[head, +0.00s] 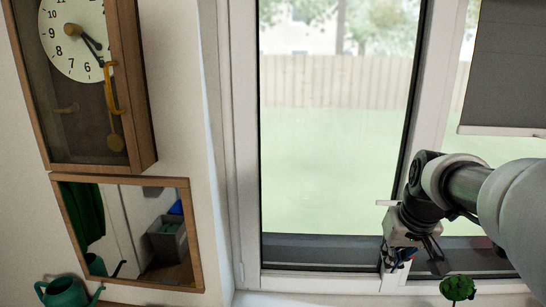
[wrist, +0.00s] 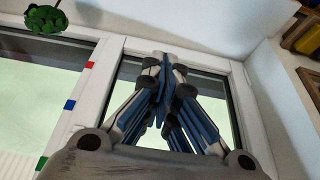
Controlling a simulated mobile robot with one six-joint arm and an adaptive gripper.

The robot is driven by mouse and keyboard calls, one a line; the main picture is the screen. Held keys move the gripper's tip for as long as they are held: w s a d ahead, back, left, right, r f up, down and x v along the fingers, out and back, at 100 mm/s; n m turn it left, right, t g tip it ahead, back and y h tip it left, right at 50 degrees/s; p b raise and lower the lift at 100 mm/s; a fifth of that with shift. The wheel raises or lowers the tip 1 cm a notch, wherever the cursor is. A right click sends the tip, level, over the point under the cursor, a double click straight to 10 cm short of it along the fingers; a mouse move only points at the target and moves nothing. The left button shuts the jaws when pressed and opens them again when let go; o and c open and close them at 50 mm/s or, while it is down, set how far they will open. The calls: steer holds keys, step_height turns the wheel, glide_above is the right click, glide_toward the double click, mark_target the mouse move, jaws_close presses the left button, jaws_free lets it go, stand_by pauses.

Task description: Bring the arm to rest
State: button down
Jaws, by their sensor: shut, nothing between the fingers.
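My gripper (wrist: 163,75) is shut and empty in the wrist view, its blue-padded fingers meeting in front of a window pane. In the head view my gripper (head: 396,257) hangs at the lower right, by the white window frame near the sill. My arm reaches in from the right edge of that view. The fingertips are small and partly hidden there.
A window (head: 335,150) with a white frame fills the middle. A green plant (head: 457,288) is right of my gripper and low. A grey blind (head: 505,65) hangs upper right. A wall clock (head: 85,80), a mirror (head: 130,235) and a green watering can (head: 64,292) are left.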

steer(key=s+a+f+b, duration=0.2)
steer(key=s+a+f, duration=0.3)
steer(key=s, duration=0.7)
steer(key=s+a+f+n+b, duration=0.1)
steer(key=s+a+f+b, duration=0.2)
steer(key=s, duration=0.9)
steer(key=a+f, duration=0.2)
steer(key=a, duration=0.1)
steer(key=shift+s+b, duration=0.25)
steer(key=shift+b, duration=0.05)
